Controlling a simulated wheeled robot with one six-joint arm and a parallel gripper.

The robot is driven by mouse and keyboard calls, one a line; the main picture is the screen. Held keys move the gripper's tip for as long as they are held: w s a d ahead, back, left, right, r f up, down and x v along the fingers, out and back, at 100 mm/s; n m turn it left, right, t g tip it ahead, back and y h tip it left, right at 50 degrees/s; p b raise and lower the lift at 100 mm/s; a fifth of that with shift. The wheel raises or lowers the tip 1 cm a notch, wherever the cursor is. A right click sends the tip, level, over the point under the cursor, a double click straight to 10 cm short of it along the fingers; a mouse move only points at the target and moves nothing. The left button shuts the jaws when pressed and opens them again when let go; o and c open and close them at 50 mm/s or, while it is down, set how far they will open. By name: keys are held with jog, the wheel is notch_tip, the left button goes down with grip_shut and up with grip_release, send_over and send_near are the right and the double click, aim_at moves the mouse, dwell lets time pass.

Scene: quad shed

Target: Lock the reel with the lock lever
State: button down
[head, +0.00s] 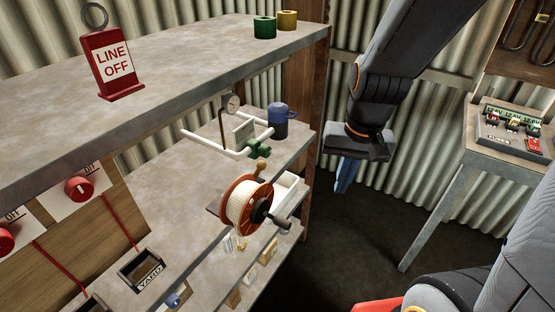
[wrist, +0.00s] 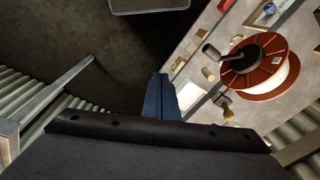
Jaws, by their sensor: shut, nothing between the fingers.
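The reel (head: 240,204) has orange-red flanges and is wound with white line; it stands at the front of the middle shelf. A black crank handle (head: 279,221) sticks out from its hub. A tan knobbed lever (head: 259,170) stands just behind the reel and looks like the lock lever. In the wrist view the reel (wrist: 282,86) is at the upper right, with the tan knob (wrist: 228,113) beside its flange. My gripper (head: 342,186) has blue fingers, shut and empty. It hangs in free air to the right of the reel, touching nothing. Its fingers (wrist: 160,78) point away from the wrist camera.
A white tray (head: 289,192) sits just right of the reel. White pipework with a green valve (head: 258,149) and a blue container (head: 279,122) stand behind. A wooden post (head: 311,110) bounds the shelves. A side table (head: 500,147) is at the right; open floor lies between.

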jog(key=w+a+r+m+y+b, duration=0.1)
jog(key=w+a+m+y, duration=0.1)
jog(key=w+m, duration=0.5)
jog(key=w+a+r+m+y+b, duration=0.1)
jog(key=w+a+m+y, duration=0.1)
jog(key=w+m, duration=0.4)
jog(key=shift+w+a+r+m+y, duration=0.4)
jog(key=shift+w+a, duration=0.25)
jog(key=shift+w, duration=0.15)
jog(key=shift+f, duration=0.1)
jog(key=a+f+p, duration=0.3)
jog(key=a+f, duration=0.5)
jog(key=shift+w+a, duration=0.2)
jog(key=shift+w, duration=0.2)
jog(key=shift+r, duration=0.1)
